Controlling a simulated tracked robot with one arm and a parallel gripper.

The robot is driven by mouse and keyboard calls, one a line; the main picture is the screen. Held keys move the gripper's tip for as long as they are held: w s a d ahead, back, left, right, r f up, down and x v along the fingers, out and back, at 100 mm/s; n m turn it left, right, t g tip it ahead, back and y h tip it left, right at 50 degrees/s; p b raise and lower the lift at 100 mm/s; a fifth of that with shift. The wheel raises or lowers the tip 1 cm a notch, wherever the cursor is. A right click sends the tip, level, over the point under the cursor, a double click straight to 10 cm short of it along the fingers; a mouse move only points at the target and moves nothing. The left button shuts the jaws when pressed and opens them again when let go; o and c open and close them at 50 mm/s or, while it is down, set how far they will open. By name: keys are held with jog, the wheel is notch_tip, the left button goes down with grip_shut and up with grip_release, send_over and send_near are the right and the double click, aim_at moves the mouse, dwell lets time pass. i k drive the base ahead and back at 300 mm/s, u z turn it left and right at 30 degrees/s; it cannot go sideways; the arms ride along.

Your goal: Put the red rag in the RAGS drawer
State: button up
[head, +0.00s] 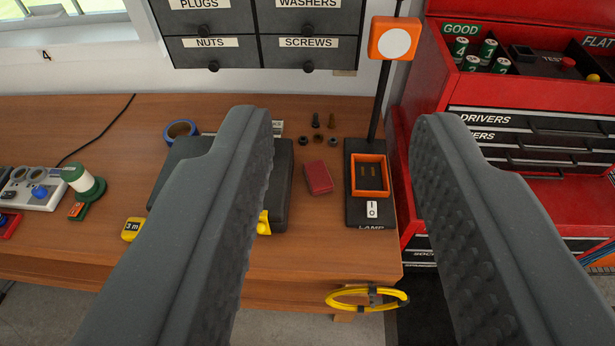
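My gripper (342,122) is open, with its two dark fingers spread wide over the workbench and nothing between them. A small red block-like thing (318,178) lies on the bench, seen between the fingers and beyond them. I cannot tell whether it is the folded red rag; no other cloth shows. No label reading RAGS is readable. The red tool cabinet (425,75) at the right has black drawers, one marked DRIVERS (530,122); other labels are partly hidden by my right finger.
The wooden bench (110,135) holds a dark case (283,165), blue tape (181,130), a green spool (83,180), bolts and a lamp base (370,213) with an upright post. Small wall drawers (262,52) hang above.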

aim_at(445, 318)
jog(key=u, duration=0.1)
jog(key=i, duration=1)
jog(key=z, duration=0.1)
